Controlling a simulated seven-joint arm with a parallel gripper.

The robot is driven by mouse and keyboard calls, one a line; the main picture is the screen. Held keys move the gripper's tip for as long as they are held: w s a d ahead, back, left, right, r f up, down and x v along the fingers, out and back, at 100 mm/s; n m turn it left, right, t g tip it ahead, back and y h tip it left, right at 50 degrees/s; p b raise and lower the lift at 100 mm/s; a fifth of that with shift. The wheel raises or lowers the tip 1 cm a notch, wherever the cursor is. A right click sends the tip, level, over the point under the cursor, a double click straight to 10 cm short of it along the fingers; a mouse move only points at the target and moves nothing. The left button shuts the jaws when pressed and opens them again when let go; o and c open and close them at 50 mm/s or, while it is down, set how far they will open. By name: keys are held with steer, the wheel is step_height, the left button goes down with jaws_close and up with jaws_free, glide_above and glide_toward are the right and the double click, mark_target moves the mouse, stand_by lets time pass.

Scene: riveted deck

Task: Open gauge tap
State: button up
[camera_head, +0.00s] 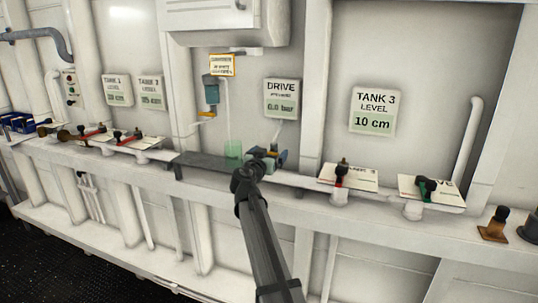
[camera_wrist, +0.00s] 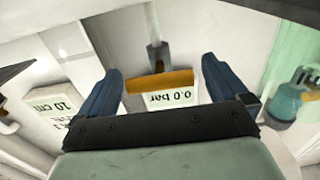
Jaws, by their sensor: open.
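My gripper (camera_head: 268,155) is over the shelf below the drive panel, and it also shows in the wrist view (camera_wrist: 165,82). Its two blue fingers are open and apart. An orange lever (camera_wrist: 158,82) on a grey stem lies crosswise between the fingers in the wrist view; whether they touch it I cannot tell. I cannot make this lever out in the head view, where my arm and gripper cover that spot. The drive gauge panel (camera_head: 282,98) reads 0.0 bar; it shows upside down behind the lever in the wrist view (camera_wrist: 186,98).
A teal device (camera_head: 211,90) with a yellow handle hangs on the wall, left of my gripper. A translucent green block (camera_head: 233,150) stands beside my gripper. Red-handled valves (camera_head: 93,132) line the shelf at left; a red (camera_head: 341,175) and a green valve (camera_head: 427,187) stand at right.

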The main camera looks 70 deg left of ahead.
steer(key=c, duration=0.8)
steer(key=shift+c, duration=0.2)
steer(key=n, duration=0.4)
steer(key=shift+n, duration=0.3)
steer(key=n, duration=0.4)
steer(key=shift+s+n, duration=0.1)
steer(key=shift+n, duration=0.2)
steer(key=n, duration=0.4)
steer(key=shift+f+n, duration=0.1)
steer(key=shift+n, duration=2.3)
